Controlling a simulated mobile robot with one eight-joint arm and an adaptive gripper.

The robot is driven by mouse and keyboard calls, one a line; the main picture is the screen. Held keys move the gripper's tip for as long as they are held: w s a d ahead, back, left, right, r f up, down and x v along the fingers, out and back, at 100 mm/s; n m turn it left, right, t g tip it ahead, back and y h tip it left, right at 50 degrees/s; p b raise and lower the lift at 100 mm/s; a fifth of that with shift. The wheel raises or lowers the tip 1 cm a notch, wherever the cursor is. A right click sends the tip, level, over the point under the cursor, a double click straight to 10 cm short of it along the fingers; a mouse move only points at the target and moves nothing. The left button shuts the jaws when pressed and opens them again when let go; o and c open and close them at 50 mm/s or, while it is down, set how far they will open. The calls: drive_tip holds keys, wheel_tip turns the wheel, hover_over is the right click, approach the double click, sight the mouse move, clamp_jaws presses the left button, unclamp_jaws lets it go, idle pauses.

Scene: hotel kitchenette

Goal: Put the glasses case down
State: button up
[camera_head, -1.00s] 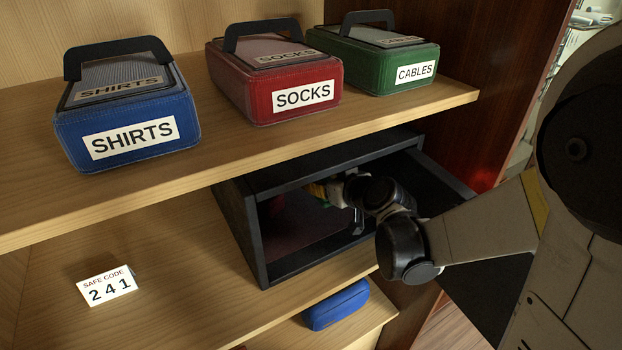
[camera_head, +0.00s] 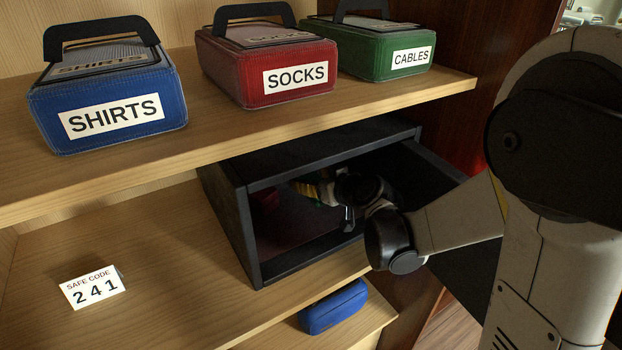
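A blue rounded case (camera_head: 333,307), shaped like a glasses case, lies on the lower shelf in front of and below the open safe, with nothing touching it. A small dark red object (camera_head: 265,199) shows dimly inside the safe (camera_head: 240,225) at its left; I cannot tell what it is. My gripper (camera_head: 308,190) is inside the safe, reached in from the right, to the right of the red object. Its fingers are small and in shadow, so I cannot tell whether they are open or hold anything.
The safe's dark door (camera_head: 440,175) stands open at the right, close to my arm. Above, the upper shelf (camera_head: 230,125) carries blue SHIRTS (camera_head: 110,105), red SOCKS (camera_head: 270,70) and green CABLES (camera_head: 370,50) boxes.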

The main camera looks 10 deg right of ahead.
drive_tip(key=shift+r, duration=0.1)
drive_tip(key=shift+s+r+p, duration=0.1)
drive_tip(key=shift+r+p, duration=0.15)
drive_tip(key=shift+p, duration=0.05)
drive_tip(key=p+v, duration=0.3)
drive_tip(key=v, duration=0.8)
drive_tip(key=shift+d+p, duration=0.1)
drive_tip(key=shift+p, duration=0.3)
drive_tip(key=shift+s+r, duration=0.15)
drive_tip(key=shift+s, duration=0.15)
drive_tip(key=s+a+g, duration=0.1)
drive_tip(key=s, duration=0.1)
drive_tip(key=s+a+g, duration=0.1)
drive_tip(key=s, duration=0.2)
drive_tip(key=s+a+m+g+h, duration=0.1)
drive_tip(key=s, duration=0.2)
drive_tip(key=shift+s+a+r, duration=0.1)
drive_tip(key=shift+a, duration=0.15)
drive_tip(key=s+d+m+g+h, duration=0.2)
drive_tip(key=s+g+h, duration=0.1)
drive_tip(key=s, duration=0.7)
drive_tip(key=shift+s+d+m, duration=0.3)
drive_tip(key=shift+s+d, duration=0.05)
drive_tip(key=shift+d, duration=0.05)
drive_tip(key=shift+a+r, duration=0.1)
